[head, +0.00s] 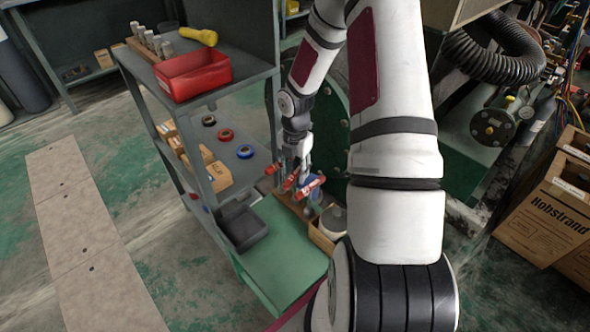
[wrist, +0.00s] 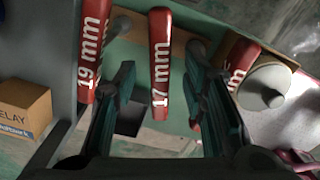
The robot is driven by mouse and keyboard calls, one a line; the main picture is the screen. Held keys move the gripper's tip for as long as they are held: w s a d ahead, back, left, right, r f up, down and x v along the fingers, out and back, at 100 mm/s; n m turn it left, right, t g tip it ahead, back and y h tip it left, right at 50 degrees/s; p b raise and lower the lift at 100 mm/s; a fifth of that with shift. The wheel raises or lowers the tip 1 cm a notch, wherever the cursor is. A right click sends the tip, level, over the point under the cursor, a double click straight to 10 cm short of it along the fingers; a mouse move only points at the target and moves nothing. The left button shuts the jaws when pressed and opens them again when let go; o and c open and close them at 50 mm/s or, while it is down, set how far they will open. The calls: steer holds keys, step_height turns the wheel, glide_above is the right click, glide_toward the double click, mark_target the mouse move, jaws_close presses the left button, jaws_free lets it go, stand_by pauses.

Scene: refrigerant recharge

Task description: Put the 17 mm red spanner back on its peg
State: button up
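The red 17 mm spanner (wrist: 160,50) shows in the middle of the wrist view, its marked handle pointing toward the camera. My gripper (wrist: 162,74) has its two dark fingers apart, one on each side of this handle, with visible gaps. The red 19 mm spanner (wrist: 94,45) is to the left, outside the left finger. Another red spanner (wrist: 241,55) is to the right, its size partly hidden. A wooden strip (wrist: 135,30) runs behind the handles with grey pegs. I cannot tell whether the 17 mm spanner is on a peg. In the head view, my gripper (head: 294,165) is by the red handles.
A grey shelf unit (head: 140,75) stands left, with a red bin (head: 192,75), tape rolls and small boxes. A dark tray (head: 241,226) lies on the green surface (head: 275,262). A wooden box (head: 323,236) holding a pale container is close by, right of the spanners.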

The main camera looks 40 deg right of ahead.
step_height(320, 180, up, 12)
stand_by(0.4)
steer(key=shift+f, duration=0.1)
steer(key=s+a+r+m+h, duration=0.1)
steer(key=s+a+r+m, duration=0.5)
steer(key=r, duration=0.3)
steer(key=s+a+r+m+h, duration=0.1)
steer(key=s+a+r+m, duration=0.45)
steer(key=r, duration=0.25)
steer(key=s+a+r+m+y, duration=0.1)
steer(key=s+a+r+m, duration=0.1)
steer(key=s+a+m, duration=0.5)
steer(key=s+a+r+m+y, duration=0.1)
steer(key=s+a+r+m, duration=0.2)
steer(key=s, duration=0.8)
step_height(320, 180, up, 21)
steer(key=t+p, duration=0.4)
steer(key=p, duration=1.7)
steer(key=shift+w+a+r+m, duration=0.15)
steer(key=shift+w+r+m, duration=0.05)
steer(key=shift+m, duration=0.15)
